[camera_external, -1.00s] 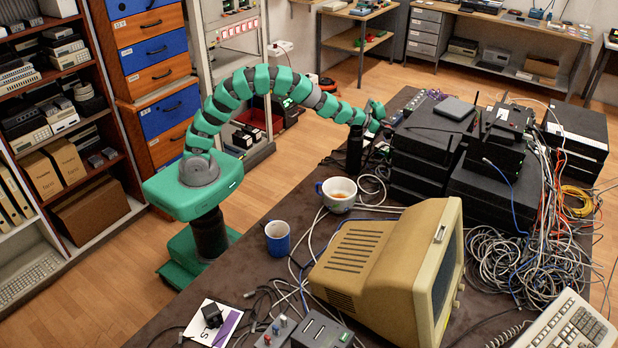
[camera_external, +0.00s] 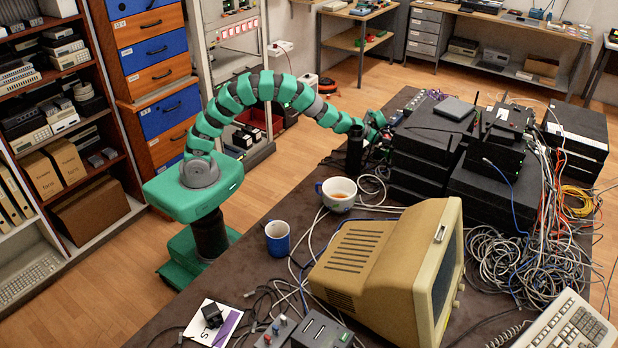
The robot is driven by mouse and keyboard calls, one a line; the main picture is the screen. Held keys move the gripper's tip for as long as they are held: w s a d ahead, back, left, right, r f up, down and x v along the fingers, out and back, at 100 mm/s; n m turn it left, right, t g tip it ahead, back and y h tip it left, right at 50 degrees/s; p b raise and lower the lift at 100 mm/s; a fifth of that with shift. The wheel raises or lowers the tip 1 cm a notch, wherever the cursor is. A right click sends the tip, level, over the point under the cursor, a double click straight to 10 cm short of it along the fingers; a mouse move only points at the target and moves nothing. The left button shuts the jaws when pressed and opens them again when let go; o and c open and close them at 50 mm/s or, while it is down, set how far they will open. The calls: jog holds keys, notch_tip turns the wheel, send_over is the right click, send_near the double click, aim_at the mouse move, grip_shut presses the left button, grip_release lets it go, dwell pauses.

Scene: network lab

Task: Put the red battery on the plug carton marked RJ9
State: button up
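My green segmented arm arches over the far left edge of the dark table. My gripper (camera_external: 378,121) is at its end, low over the table's far side, just left of the stacked black boxes and behind a dark upright cylinder. It is small and partly hidden, so I cannot tell whether its fingers are open or shut, or whether it holds anything. I cannot make out the red battery or the plug carton marked RJ9. Small items at the far table edge, behind the black boxes, are too small to identify.
Stacked black boxes (camera_external: 424,150) stand right of my gripper. A dark cylinder (camera_external: 354,149), a white-and-blue bowl-like cup (camera_external: 338,193), a blue mug (camera_external: 277,238) and a beige monitor (camera_external: 385,262) stand nearer. Tangled cables (camera_external: 510,265) cover the right. The table's left strip is mostly bare.

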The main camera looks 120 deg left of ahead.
aim_at(387, 136)
jog(key=shift+s+d+r, duration=0.4)
jog(key=shift+d+r, duration=0.05)
jog(key=p+v, duration=0.1)
jog(key=v, duration=0.2)
jog(key=shift+s+d, duration=0.2)
notch_tip(387, 136, up, 7)
jog(key=p, duration=0.1)
jog(key=shift+p, duration=0.3)
jog(key=shift+s, duration=0.1)
